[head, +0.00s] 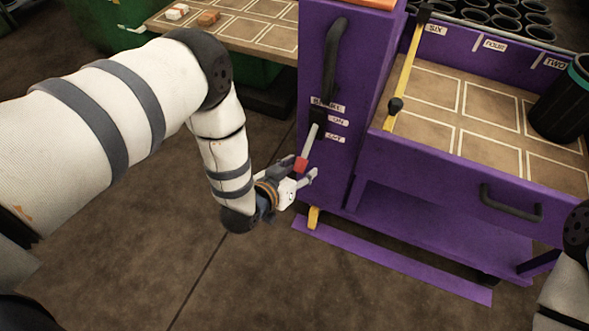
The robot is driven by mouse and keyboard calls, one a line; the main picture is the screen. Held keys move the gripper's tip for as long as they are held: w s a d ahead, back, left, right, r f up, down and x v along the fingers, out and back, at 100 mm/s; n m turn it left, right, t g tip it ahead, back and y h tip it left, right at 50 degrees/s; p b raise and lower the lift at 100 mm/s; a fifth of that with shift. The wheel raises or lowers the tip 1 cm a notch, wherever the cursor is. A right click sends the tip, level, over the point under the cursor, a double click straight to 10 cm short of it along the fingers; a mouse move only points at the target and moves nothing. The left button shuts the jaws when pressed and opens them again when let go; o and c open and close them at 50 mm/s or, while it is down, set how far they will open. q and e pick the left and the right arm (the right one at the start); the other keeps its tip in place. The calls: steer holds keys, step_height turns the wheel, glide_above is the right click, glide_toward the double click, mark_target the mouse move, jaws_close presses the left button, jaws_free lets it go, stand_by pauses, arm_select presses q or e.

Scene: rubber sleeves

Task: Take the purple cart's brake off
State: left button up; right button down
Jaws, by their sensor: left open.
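The purple cart (430,175) fills the right half of the head view. Its brake lever (309,142) is a pale bar with a red tip (300,165), on the cart's left end panel. The lever slopes down and to the left from a dark pivot, beside small labels (336,122) that seem to read BRAKE, ON and OFF. My left gripper (307,174) is open at the lever's red tip, its fingers close around or beside it. I cannot tell whether they touch it. My right gripper is out of view.
A black handle (334,52) stands above the lever. A yellow bar (407,65) crosses the cart top, and a dark green-rimmed cup (566,103) stands at its right. A purple strip (390,260) lies along the floor. A green-based table (240,27) is behind. Open floor lies in front.

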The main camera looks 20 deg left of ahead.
arm_select(q)
steer(key=v, duration=1.1)
steer(key=shift+s+r, duration=0.25)
steer(key=shift+s, duration=0.05)
steer(key=s+a+r+g+y+p, duration=0.1)
steer(key=s+g, duration=0.6)
steer(key=s, duration=0.9)
steer(key=s+a+g+y+p, duration=0.1)
steer(key=s+a+g+p, duration=0.2)
steer(key=s, duration=1.3)
steer(key=g+p, duration=0.2)
steer(key=g, duration=0.2)
steer(key=shift+s+a+r+n+g+p, duration=0.2)
steer(key=shift+s+r+n+g+p, duration=0.05)
steer(key=shift+r+n+g+p, duration=0.15)
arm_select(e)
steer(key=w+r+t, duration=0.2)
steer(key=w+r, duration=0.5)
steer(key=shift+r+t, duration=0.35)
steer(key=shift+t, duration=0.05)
